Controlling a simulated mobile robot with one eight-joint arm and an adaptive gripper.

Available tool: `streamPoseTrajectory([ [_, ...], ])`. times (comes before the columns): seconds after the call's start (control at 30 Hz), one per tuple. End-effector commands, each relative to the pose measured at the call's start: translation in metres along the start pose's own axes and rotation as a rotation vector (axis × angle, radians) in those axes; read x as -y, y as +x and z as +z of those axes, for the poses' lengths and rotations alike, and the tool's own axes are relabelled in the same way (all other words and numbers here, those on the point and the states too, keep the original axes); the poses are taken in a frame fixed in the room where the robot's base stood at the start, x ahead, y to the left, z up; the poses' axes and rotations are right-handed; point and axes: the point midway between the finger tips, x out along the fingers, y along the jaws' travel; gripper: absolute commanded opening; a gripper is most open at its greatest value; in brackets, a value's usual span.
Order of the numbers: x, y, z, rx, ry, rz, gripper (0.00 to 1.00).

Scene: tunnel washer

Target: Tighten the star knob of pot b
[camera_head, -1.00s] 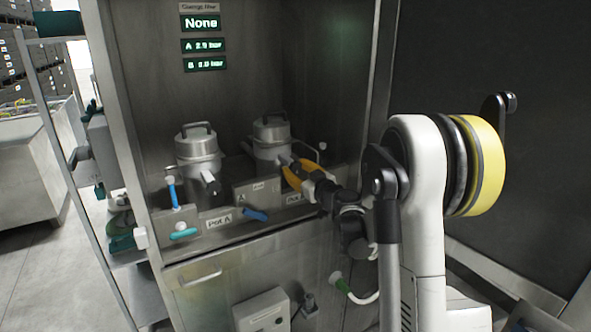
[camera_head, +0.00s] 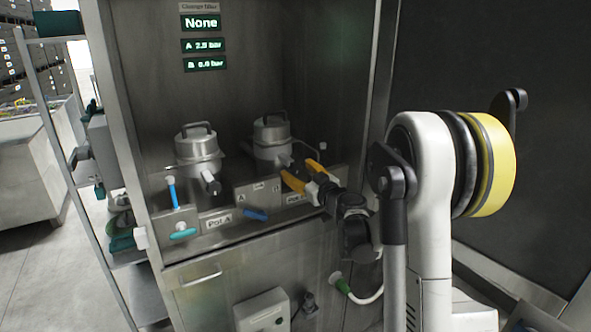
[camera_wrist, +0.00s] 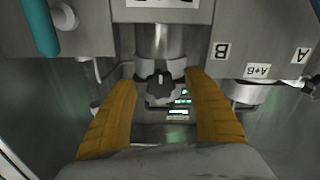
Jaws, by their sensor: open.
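Pot B is the right-hand metal pot (camera_head: 271,138) with a lid and top handle, in the head view. My gripper (camera_head: 299,172) is in front of it, its yellow fingers spread apart. In the wrist view a dark grey star knob (camera_wrist: 160,88) sits at the end of a metal cylinder (camera_wrist: 159,45). My gripper's fingers (camera_wrist: 162,82) lie on either side of the knob, with a visible gap on each side; the gripper is open and holds nothing. In the head view my gripper partly covers the pot's front, and the knob cannot be made out.
Pot A (camera_head: 196,150) stands to the left, with a blue-handled valve (camera_head: 172,192) before it. A blue lever (camera_head: 255,215) is on the front panel. A display (camera_head: 205,64) for B seems to read 0.0 bar. A shelf rack (camera_head: 60,120) stands at the left.

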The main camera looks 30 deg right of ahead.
Motion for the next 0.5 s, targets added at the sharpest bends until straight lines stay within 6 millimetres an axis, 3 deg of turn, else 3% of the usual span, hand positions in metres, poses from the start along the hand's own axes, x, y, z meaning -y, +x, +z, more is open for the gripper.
streamPoseTrajectory([
  [0.3,-0.001,-0.071,0.000,0.000,0.000,0.002,0.60],
  [0.5,-0.001,-0.098,0.000,0.000,0.001,0.001,0.60],
])
